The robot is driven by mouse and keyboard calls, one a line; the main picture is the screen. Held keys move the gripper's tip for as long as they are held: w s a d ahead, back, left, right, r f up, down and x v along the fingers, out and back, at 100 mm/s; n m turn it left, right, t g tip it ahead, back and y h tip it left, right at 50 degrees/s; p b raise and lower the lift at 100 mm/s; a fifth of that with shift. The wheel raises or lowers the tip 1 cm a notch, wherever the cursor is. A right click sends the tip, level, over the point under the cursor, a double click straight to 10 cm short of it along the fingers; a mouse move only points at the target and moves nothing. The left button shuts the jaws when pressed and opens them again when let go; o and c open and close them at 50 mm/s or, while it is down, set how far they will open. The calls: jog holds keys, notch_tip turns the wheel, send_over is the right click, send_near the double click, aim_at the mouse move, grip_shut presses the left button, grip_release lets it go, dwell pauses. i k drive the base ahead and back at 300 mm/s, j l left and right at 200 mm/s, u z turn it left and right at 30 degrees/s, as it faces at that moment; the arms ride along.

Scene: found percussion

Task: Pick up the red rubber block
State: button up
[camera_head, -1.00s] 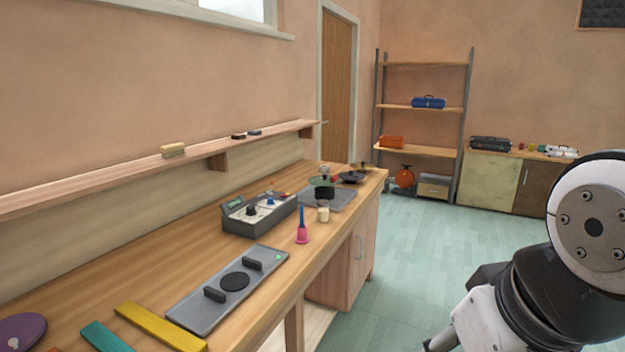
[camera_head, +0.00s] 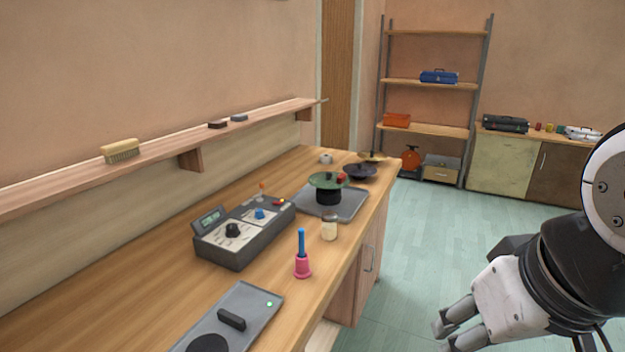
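A small red block (camera_head: 341,178) shows at the far end of the wooden workbench (camera_head: 150,285), close to a green disc (camera_head: 326,180) on a black stand. I cannot tell whether it rests on the disc or behind it. My gripper (camera_head: 447,337) is at the lower right, over the floor side of the bench and well away from the block. Its fingers are partly cut off by the bottom edge, and I see nothing held between them.
A grey control box (camera_head: 240,240), a pink-and-blue handbell (camera_head: 302,260), a small jar (camera_head: 329,228) and a grey panel (camera_head: 245,300) stand along the bench. Dark discs (camera_head: 360,171) lie behind. The floor (camera_head: 440,225) at right is clear.

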aim_at(341, 178)
jog(key=i+l+u, duration=0.4)
jog(key=i+l, duration=2.1)
